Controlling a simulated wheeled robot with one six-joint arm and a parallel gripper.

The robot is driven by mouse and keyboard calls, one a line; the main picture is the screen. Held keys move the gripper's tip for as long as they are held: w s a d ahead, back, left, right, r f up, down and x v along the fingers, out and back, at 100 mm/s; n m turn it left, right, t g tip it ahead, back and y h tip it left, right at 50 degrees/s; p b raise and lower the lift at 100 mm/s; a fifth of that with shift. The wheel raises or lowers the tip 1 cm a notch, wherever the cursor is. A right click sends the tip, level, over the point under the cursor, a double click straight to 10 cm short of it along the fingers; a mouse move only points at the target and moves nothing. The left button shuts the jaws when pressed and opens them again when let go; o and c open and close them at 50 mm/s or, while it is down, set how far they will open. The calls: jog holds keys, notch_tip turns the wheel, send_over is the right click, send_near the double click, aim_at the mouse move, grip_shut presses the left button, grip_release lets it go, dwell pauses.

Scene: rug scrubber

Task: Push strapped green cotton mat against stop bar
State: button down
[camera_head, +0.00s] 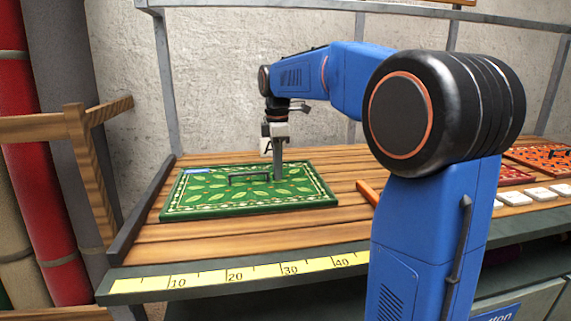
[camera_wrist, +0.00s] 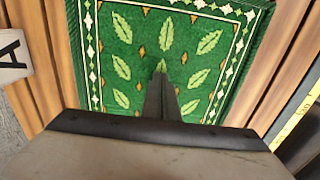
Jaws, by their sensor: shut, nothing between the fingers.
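The green mat (camera_head: 215,205) with a leaf pattern and pale border lies flat on the wooden slatted table; it also fills much of the wrist view (camera_wrist: 130,55). A dark strap (camera_head: 240,180) stands up from its middle. My gripper (camera_head: 278,178) points down with closed fingers, at or just above the mat, close to the strap's right end. In the wrist view the closed fingers (camera_wrist: 161,90) show over the mat, and the strap cannot be made out. A dark bar (camera_head: 140,215), seemingly the stop bar, runs along the table's left edge. A narrow strip of bare wood separates it from the mat.
A yellow ruler strip (camera_head: 235,275) runs along the table's front edge. An orange-brown wooden piece (camera_head: 367,192) lies right of the mat. White tiles (camera_head: 537,194) and red patterned mats (camera_head: 540,157) are farther right. Rolled rugs (camera_head: 40,200) stand at the left.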

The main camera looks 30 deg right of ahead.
aim_at(260, 172)
jog(key=shift+w+a, duration=0.2)
jog(key=shift+a, duration=0.35)
jog(key=shift+w+a, duration=0.3)
jog(key=shift+a, duration=0.75)
jog(key=shift+w+a, duration=0.25)
jog(key=shift+a, duration=0.75)
